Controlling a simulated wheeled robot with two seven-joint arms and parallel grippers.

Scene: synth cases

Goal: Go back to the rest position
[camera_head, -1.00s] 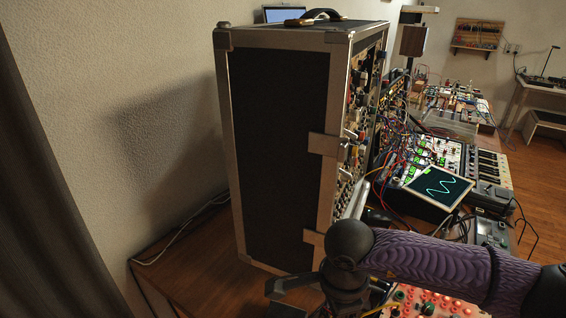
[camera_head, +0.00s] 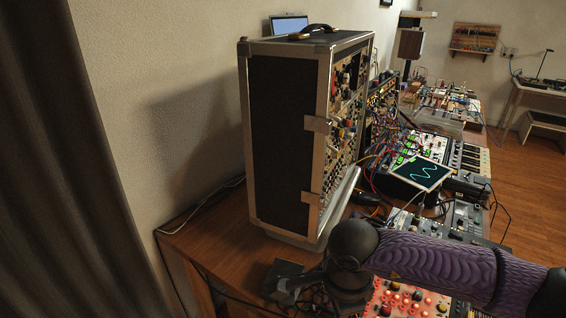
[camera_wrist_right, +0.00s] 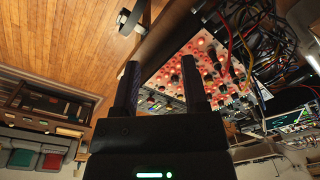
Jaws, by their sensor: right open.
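My right arm, with a purple patterned sleeve, comes in from the right in the head view, and its wrist (camera_head: 350,270) is over the front of the desk. In the right wrist view my right gripper (camera_wrist_right: 162,88) has its two dark fingers apart with nothing held between them. A red-lit panel with several knobs (camera_wrist_right: 205,62) shows beyond the fingers; it also shows partly behind my arm in the head view (camera_head: 410,300). My left gripper is in neither view.
A tall black case with metal edges (camera_head: 283,140) stands on the wooden desk (camera_head: 215,235) left of my arm. A tilted screen with a wave trace (camera_head: 422,173), tangled cables and keyboards (camera_head: 470,158) crowd the desk behind. Wooden floor (camera_head: 535,190) is clear at right.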

